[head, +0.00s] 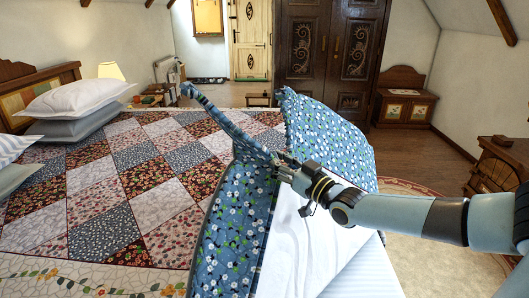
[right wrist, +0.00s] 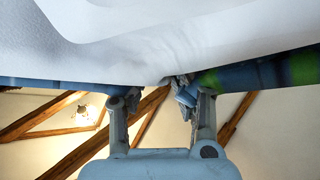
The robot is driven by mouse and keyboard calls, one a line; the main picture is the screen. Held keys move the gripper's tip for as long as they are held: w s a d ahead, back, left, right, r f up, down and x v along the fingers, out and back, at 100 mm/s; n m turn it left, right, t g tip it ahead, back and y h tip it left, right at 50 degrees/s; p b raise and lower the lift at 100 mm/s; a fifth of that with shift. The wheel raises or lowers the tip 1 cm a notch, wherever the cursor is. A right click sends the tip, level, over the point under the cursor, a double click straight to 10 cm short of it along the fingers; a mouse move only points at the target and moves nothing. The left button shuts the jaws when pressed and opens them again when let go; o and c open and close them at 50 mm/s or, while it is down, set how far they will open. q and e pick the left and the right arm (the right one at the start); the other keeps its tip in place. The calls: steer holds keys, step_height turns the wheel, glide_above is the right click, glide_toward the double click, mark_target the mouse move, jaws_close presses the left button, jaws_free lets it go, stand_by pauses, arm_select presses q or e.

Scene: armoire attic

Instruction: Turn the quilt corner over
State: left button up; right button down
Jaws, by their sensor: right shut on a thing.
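The patchwork quilt (head: 125,180) covers the bed, with red, white and dark floral diamonds. Its blue floral side (head: 325,140) is lifted and folded on the right part of the bed, with one peak standing up and a narrow strip rising to the left. My right gripper (head: 279,163) is shut on the blue floral cloth, above the bed. In the right wrist view, cloth is bunched between the fingers (right wrist: 168,97), and pale cloth (right wrist: 150,40) fills the top. The fingertips are partly hidden by cloth. My left gripper is out of view.
A white sheet (head: 310,248) and a pale striped mattress (head: 362,278) are bare at the front right. Pillows (head: 75,98) lie at the left. A dark armoire (head: 332,45), a wooden chest (head: 404,98) and a dresser (head: 500,165) stand beyond the bed.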

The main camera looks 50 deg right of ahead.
arm_select(q)
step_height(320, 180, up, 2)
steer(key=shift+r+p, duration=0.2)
steer(key=shift+p, duration=0.6)
arm_select(e)
steer(key=s+r+t, duration=0.2)
steer(key=s, duration=0.4)
steer(key=shift+a+r, duration=0.35)
steer(key=shift+r, duration=0.05)
steer(key=shift+w, duration=0.1)
steer(key=c, duration=1.1)
jaws_free()
steer(key=v, duration=1.2)
steer(key=shift+f, duration=0.1)
steer(key=shift+a+h, duration=0.15)
steer(key=shift+h, duration=0.15)
